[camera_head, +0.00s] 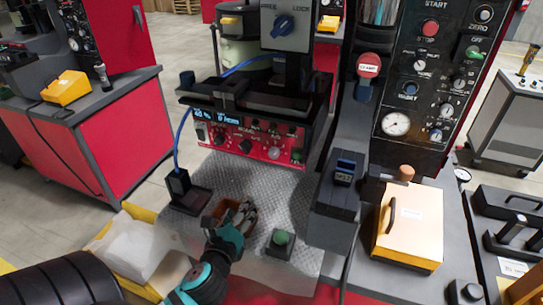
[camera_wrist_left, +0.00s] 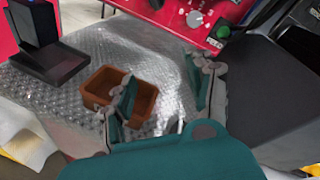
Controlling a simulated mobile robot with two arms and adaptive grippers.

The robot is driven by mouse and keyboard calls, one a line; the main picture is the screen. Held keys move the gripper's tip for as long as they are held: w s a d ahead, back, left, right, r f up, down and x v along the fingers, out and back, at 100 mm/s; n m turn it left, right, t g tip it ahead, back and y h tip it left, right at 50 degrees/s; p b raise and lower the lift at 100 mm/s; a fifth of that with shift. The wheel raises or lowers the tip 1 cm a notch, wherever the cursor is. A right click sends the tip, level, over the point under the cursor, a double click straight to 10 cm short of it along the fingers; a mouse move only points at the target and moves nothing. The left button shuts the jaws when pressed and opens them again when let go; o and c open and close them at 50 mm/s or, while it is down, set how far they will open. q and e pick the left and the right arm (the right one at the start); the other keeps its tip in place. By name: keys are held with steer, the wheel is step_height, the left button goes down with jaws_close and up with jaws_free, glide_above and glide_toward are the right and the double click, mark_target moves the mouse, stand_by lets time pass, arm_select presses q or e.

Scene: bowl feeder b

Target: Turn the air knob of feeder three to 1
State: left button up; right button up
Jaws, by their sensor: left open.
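A red control panel (camera_head: 235,140) with a lit display and several knobs sits at the front of the machine. Its knobs include a black one (camera_head: 246,146) and a pale one (camera_head: 274,153). The labels are too small to read, so I cannot tell which is the air knob. In the left wrist view, the panel (camera_wrist_left: 178,10) shows at the top with a pale knob (camera_wrist_left: 195,19) and a green button (camera_wrist_left: 223,31). My left gripper (camera_head: 237,213) is open and empty, low over the metal plate, in front of and below the panel, apart from the knobs. My right gripper is not in view.
A brown bin (camera_wrist_left: 102,82) lies below my left gripper's fingers. A black stand (camera_head: 190,199) is left of it, a green button box (camera_head: 281,240) right. A dark rail (camera_head: 334,215) and black gauge panel (camera_head: 415,90) stand to the right. The textured plate (camera_head: 285,185) has free room below the panel.

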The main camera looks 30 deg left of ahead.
arm_select(q)
step_height(320, 180, up, 3)
steer(key=w+m+t+h, duration=0.1)
steer(key=w+m+t, duration=0.1)
steer(key=m, duration=0.5)
steer(key=m+t+h+p, duration=0.1)
steer(key=m+p, duration=0.2)
glide_toward(273, 155)
steer(key=x, duration=0.9)
jaws_close()
